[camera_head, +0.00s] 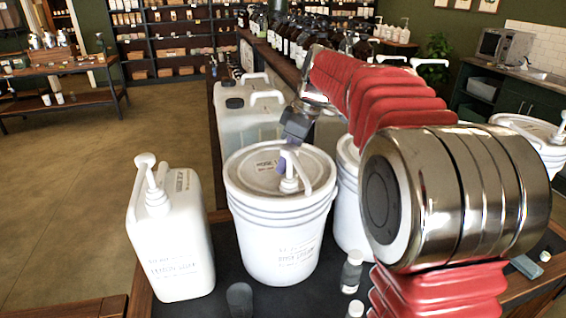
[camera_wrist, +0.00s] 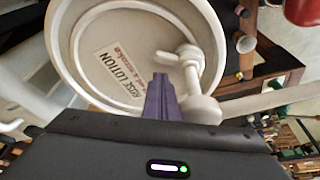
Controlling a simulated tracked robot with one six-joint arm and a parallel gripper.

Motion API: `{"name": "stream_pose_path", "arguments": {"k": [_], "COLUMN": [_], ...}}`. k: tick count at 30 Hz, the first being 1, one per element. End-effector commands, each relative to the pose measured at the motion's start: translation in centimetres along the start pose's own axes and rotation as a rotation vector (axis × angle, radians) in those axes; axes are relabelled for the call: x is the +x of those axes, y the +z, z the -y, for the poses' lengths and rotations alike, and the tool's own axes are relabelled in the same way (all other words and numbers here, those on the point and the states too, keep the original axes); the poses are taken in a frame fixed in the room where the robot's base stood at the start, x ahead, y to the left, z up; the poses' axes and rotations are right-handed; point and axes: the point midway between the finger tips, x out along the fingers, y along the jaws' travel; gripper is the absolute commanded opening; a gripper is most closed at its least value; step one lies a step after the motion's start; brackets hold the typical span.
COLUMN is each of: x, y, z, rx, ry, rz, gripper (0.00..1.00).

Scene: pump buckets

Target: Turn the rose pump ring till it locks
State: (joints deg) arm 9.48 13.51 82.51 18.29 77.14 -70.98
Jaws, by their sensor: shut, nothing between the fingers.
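The rose bucket (camera_head: 278,240) is a white tub with a lid at the middle of the head view. In the wrist view its lid (camera_wrist: 103,84) carries a label reading ROSE LOTION. A white pump stands on the lid; its ring (camera_head: 289,186) is low on the lid, and it shows in the wrist view as a pale collar (camera_wrist: 187,60). My gripper (camera_head: 287,158) is over the lid, close beside the pump. Its purple fingers (camera_wrist: 161,82) are together and empty, left of the pump stem in the wrist view. I cannot tell whether they touch it.
A white jug with a pump (camera_head: 172,240) stands left of the bucket. Another white bucket (camera_head: 347,200) is close on the right, partly behind my arm. Translucent jugs (camera_head: 250,120) stand behind. Small bottles (camera_head: 351,272) are in front on the dark counter.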

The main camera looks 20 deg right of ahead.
Motion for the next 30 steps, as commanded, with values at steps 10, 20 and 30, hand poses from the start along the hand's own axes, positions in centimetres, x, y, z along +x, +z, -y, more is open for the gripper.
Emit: {"name": "stream_pose_path", "arguments": {"k": [10,20,30], "x": [1.1,-4.0,-8.4], "y": [-2.8,-3.2,-3.1], "z": [0.1,0.1,0.3], "rx": [-0.001,0.003,0.005], "ry": [-0.001,0.004,0.003], "rz": [0.001,-0.001,0.000], "gripper": [0.00,0.00,0.00]}}
